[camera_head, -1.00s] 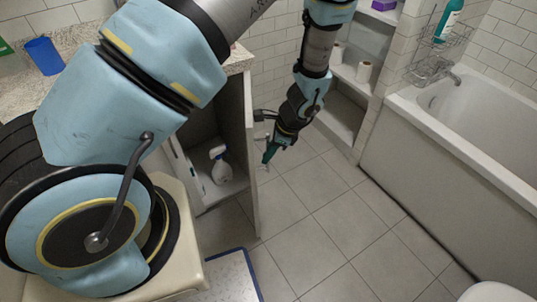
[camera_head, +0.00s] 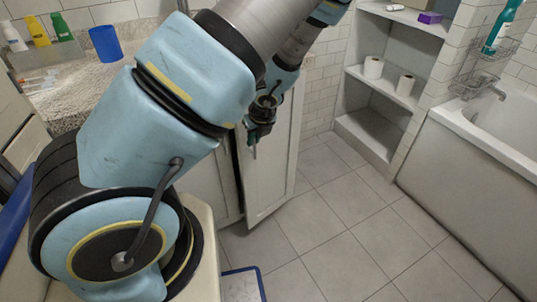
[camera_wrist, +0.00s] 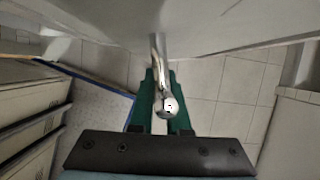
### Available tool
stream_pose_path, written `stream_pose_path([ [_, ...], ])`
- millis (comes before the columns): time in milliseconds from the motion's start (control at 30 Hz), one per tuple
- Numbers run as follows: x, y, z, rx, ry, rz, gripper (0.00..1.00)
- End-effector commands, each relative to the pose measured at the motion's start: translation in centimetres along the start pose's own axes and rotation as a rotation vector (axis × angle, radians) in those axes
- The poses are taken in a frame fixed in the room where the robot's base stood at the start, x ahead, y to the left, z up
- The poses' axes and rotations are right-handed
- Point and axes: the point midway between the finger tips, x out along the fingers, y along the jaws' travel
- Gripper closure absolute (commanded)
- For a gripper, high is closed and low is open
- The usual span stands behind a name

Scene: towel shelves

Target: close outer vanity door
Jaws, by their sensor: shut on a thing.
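The outer vanity door (camera_head: 268,165) is a pale panel under the counter, standing ajar. A dark narrow gap shows between it and the cabinet front (camera_head: 212,185). My gripper (camera_head: 252,148) is at the door's face in the head view, partly hidden by my arm. In the wrist view my gripper (camera_wrist: 160,105) has its green fingers shut around a shiny metal handle (camera_wrist: 158,55) with a rounded end. The handle comes out of the pale door panel (camera_wrist: 200,25) at the top of that view. The cabinet's inside is hidden in the head view.
The counter (camera_head: 75,95) holds a blue cup (camera_head: 105,44) and several bottles. Shelves (camera_head: 385,90) with toilet rolls stand at the back. A bathtub (camera_head: 470,170) runs along the right. The tiled floor (camera_head: 335,220) between is clear.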

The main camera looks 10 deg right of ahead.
Motion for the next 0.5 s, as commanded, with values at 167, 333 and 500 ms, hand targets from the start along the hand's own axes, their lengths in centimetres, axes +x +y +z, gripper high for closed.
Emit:
stream_pose_path([
  [167,1.0,0.7,1.6,0.063,0.0,-0.026,1.0],
  [333,1.2,0.9,2.4,0.098,0.001,-0.04,1.0],
  [500,1.2,0.9,2.7,0.11,0.002,-0.044,1.0],
])
